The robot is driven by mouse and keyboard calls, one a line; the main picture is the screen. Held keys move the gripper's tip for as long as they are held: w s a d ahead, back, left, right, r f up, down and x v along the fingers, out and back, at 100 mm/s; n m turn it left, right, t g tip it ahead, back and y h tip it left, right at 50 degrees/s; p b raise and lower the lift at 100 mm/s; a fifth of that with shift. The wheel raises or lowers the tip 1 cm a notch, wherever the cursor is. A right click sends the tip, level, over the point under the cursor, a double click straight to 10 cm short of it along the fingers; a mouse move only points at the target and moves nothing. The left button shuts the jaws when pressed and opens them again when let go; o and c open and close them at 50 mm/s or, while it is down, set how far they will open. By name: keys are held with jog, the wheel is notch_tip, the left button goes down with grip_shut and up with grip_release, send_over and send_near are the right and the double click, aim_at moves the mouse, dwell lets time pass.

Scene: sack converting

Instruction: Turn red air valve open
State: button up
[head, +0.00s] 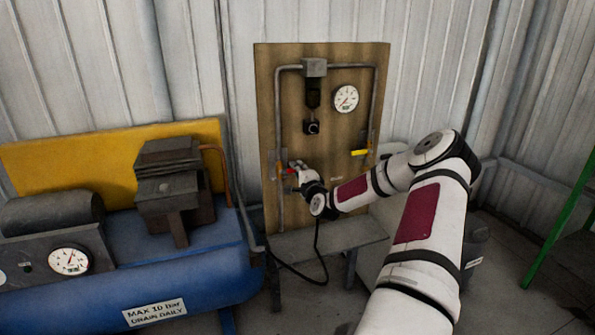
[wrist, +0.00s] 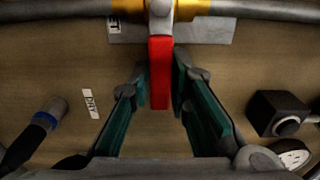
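The red valve handle (wrist: 160,72) shows in the wrist view, standing crosswise to the pipe from a valve with brass-coloured fittings. A small red part of it (head: 291,172) shows in the head view at the left pipe of the wooden panel. My gripper (wrist: 161,85) has its green-padded fingers drawn in along both sides of the handle, close against it with little or no gap visible. In the head view my gripper (head: 297,178) is at the panel's left side, and the wrist hides part of the valve.
The wooden panel (head: 325,190) carries pipes, a pressure gauge (head: 346,98), a dark regulator (head: 313,95) and a yellow handle (head: 359,152) at right. A blue compressor tank (head: 190,262) stands at left. A grey bench (head: 345,234) lies below the panel. A black hose hangs under my wrist.

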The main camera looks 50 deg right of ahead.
aim_at(278, 152)
grip_shut()
jog(key=shift+r+n, duration=0.1)
jog(key=shift+n, duration=0.2)
jog(key=n, duration=0.1)
jog(key=r+n, duration=0.1)
jog(key=n, duration=0.1)
jog(key=r+n, duration=0.1)
jog(key=shift+w+a+r, duration=0.1)
jog(key=shift+w+a, duration=0.05)
jog(key=shift+a, duration=0.1)
jog(key=n, duration=0.1)
jog(key=r+n, duration=0.1)
jog(key=n, duration=0.1)
jog(key=a+n, duration=0.1)
jog(key=shift+w+r+n+b, duration=0.3)
jog(key=shift+w+r+n, duration=0.05)
jog(key=shift+n, duration=0.05)
jog(key=n+b, duration=0.1)
jog(key=a+n+b, duration=0.1)
jog(key=n, duration=0.1)
jog(key=w+r+n+b, duration=0.1)
jog(key=shift+a+n, duration=0.3)
jog(key=shift+a, duration=0.05)
jog(key=n+b, duration=0.1)
jog(key=a+n+b, duration=0.1)
jog(key=w+n+b, duration=0.1)
jog(key=n, duration=0.1)
jog(key=shift+a+r+b, duration=0.2)
jog(key=shift+a+b, duration=0.15)
jog(key=shift+b, duration=0.05)
